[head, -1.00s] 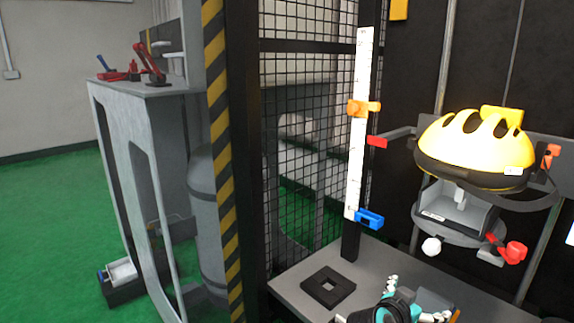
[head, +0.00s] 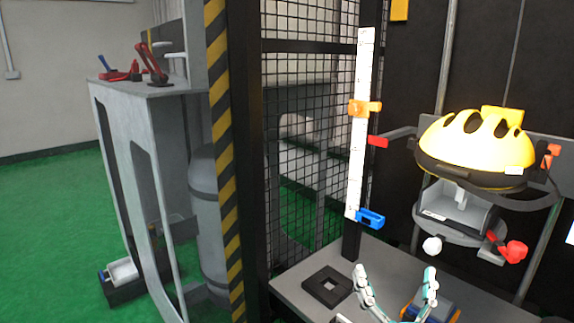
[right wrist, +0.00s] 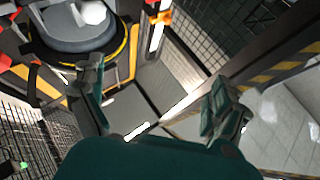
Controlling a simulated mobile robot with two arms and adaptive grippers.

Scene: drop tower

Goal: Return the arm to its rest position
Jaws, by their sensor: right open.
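My right gripper (head: 397,290) shows at the bottom of the head view, its two fingers spread apart with nothing between them. It is in front of the grey bench plate of the drop tower. In the right wrist view the open fingers (right wrist: 155,95) stand wide apart and empty. The yellow helmet (head: 472,145) sits on the tower's carriage, up and to the right of the gripper and apart from it. My left gripper is not in view.
A white ruler (head: 360,130) with an orange slider (head: 364,108) and a blue slider (head: 370,219) stands by the mesh cage wall (head: 300,130). A black square block (head: 326,286) lies on the bench plate (head: 378,258). A striped post (head: 222,150) stands left.

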